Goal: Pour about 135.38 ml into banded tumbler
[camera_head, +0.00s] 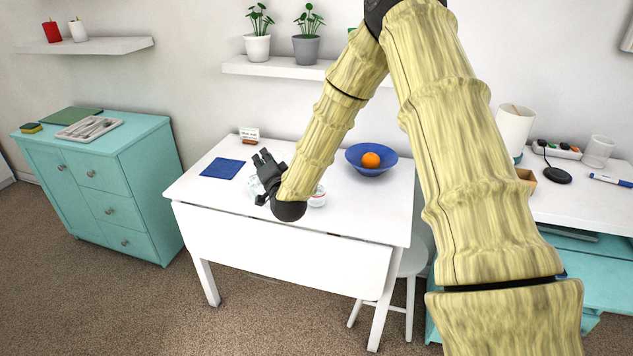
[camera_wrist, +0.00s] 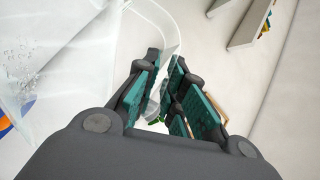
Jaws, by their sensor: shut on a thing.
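My gripper (camera_head: 266,172) is over the white table, left of its middle. In the wrist view its teal-padded fingers (camera_wrist: 168,92) are closed around the handle of a clear jug (camera_wrist: 55,65). The jug fills the left of that view and looks tilted; small bubbles or drops show in it. In the head view only a pale, clear part of the jug (camera_head: 256,186) shows beside the gripper.
A blue bowl with an orange (camera_head: 371,160) stands at the table's back right. A shelf (camera_head: 275,67) with potted plants hangs above. The table's front right is clear.

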